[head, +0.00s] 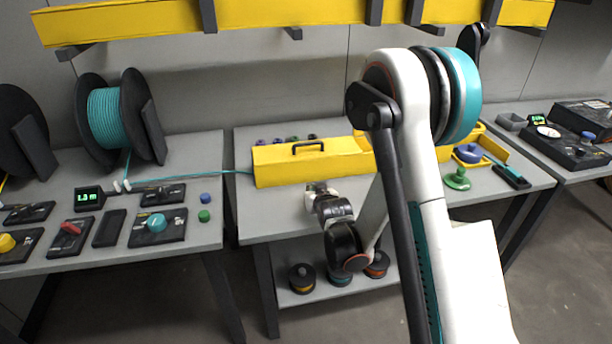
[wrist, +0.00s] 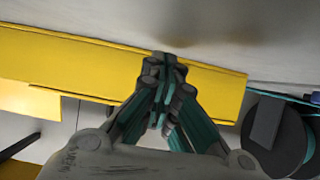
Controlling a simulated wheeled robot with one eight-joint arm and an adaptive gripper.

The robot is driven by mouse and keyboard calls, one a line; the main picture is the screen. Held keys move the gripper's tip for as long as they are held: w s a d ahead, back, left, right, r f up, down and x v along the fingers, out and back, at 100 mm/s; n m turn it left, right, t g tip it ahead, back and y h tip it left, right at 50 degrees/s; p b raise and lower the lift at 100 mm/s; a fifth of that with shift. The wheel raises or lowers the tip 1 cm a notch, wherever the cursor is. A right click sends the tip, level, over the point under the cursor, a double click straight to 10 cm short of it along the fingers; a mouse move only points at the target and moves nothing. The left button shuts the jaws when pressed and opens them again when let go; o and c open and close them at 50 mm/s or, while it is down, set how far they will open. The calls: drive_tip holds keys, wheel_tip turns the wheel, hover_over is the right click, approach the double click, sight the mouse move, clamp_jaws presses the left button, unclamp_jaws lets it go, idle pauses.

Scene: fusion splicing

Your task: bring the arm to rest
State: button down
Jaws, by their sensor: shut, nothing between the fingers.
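My arm (head: 407,170) rises large in the right half of the head view, bent at a high elbow with a teal and white joint. Its far part comes down behind the near link to dark wrist joints (head: 345,240) in front of the middle table. I cannot make out the fingers in the head view. In the wrist view my gripper (wrist: 165,62) has its dark and teal fingers together, with nothing between them. The fingers overlap a long yellow surface (wrist: 215,88) in that view; I cannot tell the distance.
A yellow box (head: 310,168) with a handle stands on the middle table (head: 275,215). A teal cable runs from it to a spool (head: 105,117) on the left table. A yellow beam (head: 300,18) spans overhead. Spools (head: 302,278) sit on the shelf below; devices (head: 565,148) stand right.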

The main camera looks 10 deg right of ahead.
drive_tip(key=s+r+g, duration=0.2)
drive_tip(key=s+r, duration=1.2)
drive_tip(key=r, duration=0.2)
drive_tip(key=s+r+g, duration=0.1)
drive_tip(key=s, duration=1.1)
drive_tip(key=s+r+g, duration=0.2)
drive_tip(key=s, duration=1)
drive_tip(key=shift+d+r, duration=0.3)
drive_tip(key=shift+d, duration=0.1)
drive_tip(key=shift+w+r, duration=0.1)
drive_tip(key=shift+w, duration=0.05)
